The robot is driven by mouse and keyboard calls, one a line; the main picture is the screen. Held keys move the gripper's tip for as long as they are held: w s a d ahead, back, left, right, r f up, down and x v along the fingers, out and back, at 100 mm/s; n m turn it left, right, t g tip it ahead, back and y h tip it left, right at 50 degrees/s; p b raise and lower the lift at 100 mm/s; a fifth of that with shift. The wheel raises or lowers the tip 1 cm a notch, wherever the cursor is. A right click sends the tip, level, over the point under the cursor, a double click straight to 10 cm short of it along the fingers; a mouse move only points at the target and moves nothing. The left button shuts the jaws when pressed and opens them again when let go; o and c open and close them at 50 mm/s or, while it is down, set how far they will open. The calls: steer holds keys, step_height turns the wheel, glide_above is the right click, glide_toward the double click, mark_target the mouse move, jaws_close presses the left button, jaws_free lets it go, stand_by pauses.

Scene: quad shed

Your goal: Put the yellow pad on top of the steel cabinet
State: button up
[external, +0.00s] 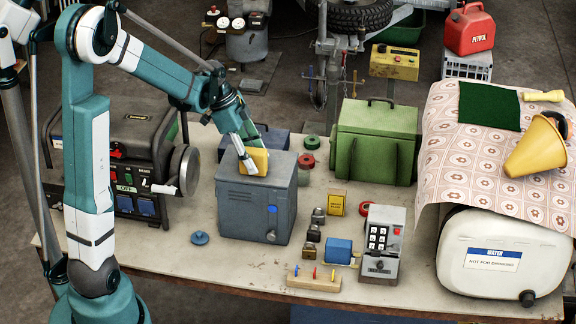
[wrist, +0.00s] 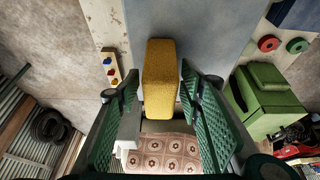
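The yellow pad (external: 260,158) is a small block at the top of the grey-blue steel cabinet (external: 256,208), near the middle of its top face. It seems to rest there, though its lower edge is partly covered by a finger. In the wrist view the pad (wrist: 160,78) lies between the two green fingers against the cabinet's grey-blue top (wrist: 205,30). My gripper (external: 248,160) points down at the cabinet top, around the pad. In the wrist view my gripper (wrist: 160,80) is open, with a narrow gap showing on each side of the pad.
A generator (external: 125,160) stands left of the cabinet and a green box (external: 375,140) to its right. A white water tank (external: 500,255) fills the right end.

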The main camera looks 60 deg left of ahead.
steer(key=shift+r, duration=0.15)
steer(key=v, duration=1.2)
stand_by(0.3)
stand_by(0.7)
steer(key=s+d+n+t+y, duration=0.1)
steer(key=s+d+n, duration=0.2)
steer(key=s+d, duration=0.3)
steer(key=s+d+r+n+t+y, duration=0.1)
steer(key=s+d+n, duration=0.2)
steer(key=d, duration=1)
steer(key=s+d+r+n+t+y, duration=0.1)
steer(key=s+d+n+t, duration=0.1)
steer(key=s+d, duration=0.6)
steer(key=shift+s+d+n, duration=0.3)
steer(key=shift+d+n, duration=0.2)
steer(key=shift+d, duration=0.2)
